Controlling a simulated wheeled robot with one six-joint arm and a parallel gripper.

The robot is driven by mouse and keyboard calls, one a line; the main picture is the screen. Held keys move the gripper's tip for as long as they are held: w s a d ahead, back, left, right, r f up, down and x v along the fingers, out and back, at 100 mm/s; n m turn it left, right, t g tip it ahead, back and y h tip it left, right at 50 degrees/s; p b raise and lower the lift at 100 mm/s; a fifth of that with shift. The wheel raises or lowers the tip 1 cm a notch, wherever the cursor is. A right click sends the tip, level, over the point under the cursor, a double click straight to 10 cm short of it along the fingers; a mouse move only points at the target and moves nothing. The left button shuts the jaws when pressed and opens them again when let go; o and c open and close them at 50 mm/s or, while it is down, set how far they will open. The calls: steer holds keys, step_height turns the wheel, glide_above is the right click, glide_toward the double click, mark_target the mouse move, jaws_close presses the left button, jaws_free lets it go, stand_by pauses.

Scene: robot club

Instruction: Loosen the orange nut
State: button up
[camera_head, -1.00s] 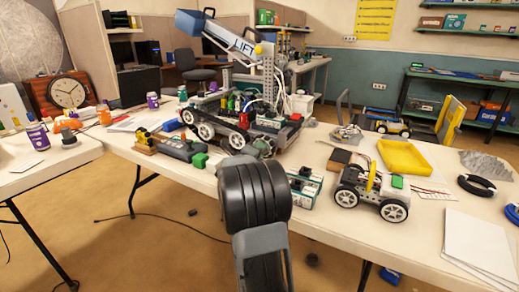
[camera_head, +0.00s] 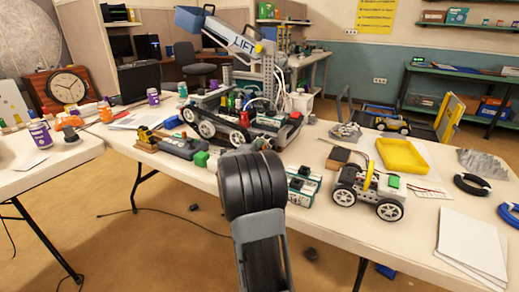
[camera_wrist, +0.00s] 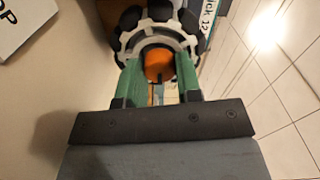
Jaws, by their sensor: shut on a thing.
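In the wrist view the orange nut (camera_wrist: 158,63) sits between the two green fingers of my gripper (camera_wrist: 158,76), which is shut on it. A round part with dark lobes and a pale grey ring (camera_wrist: 133,36) surrounds the nut's far side. In the head view my arm's black joint hides most of my gripper and the nut. My arm reaches toward the front of the tracked robot marked LIFT (camera_head: 243,45) on the table.
A small wheeled robot (camera_head: 370,188) and a yellow tray (camera_head: 403,156) stand to the right on the table (camera_head: 320,232). A grey device (camera_head: 183,146) lies to the left. White paper (camera_head: 470,245) is at the front right.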

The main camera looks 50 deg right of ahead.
steer(key=shift+a+f, duration=0.1)
steer(key=shift+f, duration=0.05)
steer(key=o, duration=0.7)
steer(key=shift+w, duration=0.1)
steer(key=shift+o, duration=1.2)
steer(key=p+v, duration=0.1)
steer(key=v, duration=1.2)
steer(key=shift+a+p, duration=0.35)
steer(key=shift+p, duration=0.05)
